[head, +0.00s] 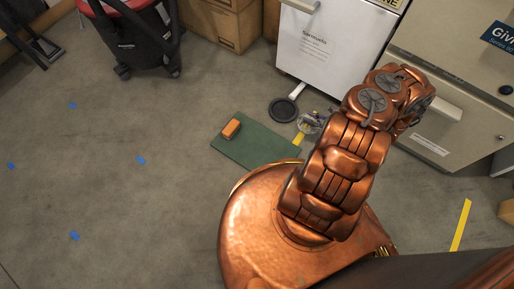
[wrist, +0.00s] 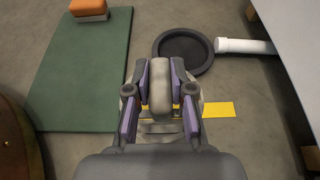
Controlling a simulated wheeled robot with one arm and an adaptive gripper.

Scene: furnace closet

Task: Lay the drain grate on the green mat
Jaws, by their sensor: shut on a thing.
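The green mat (head: 258,147) lies flat on the floor left of my arm; the wrist view shows it at the left (wrist: 80,85). An orange block (head: 231,128) sits on its far left part, at the top edge in the wrist view (wrist: 90,8). My gripper (wrist: 160,88) is shut on a grey-beige rounded piece (wrist: 160,100), apparently the drain grate, right of the mat. Most of its shape is hidden by the fingers. In the head view my gripper (head: 310,123) is small, partly behind my arm, near the mat's right corner.
A round black rimmed drain or dish (wrist: 183,52) lies just beyond my gripper, with a white pipe (wrist: 245,46) at its right. A yellow floor strip (wrist: 216,109) runs beneath the gripper. A white cabinet (head: 330,45) stands behind. The floor left of the mat is mostly clear.

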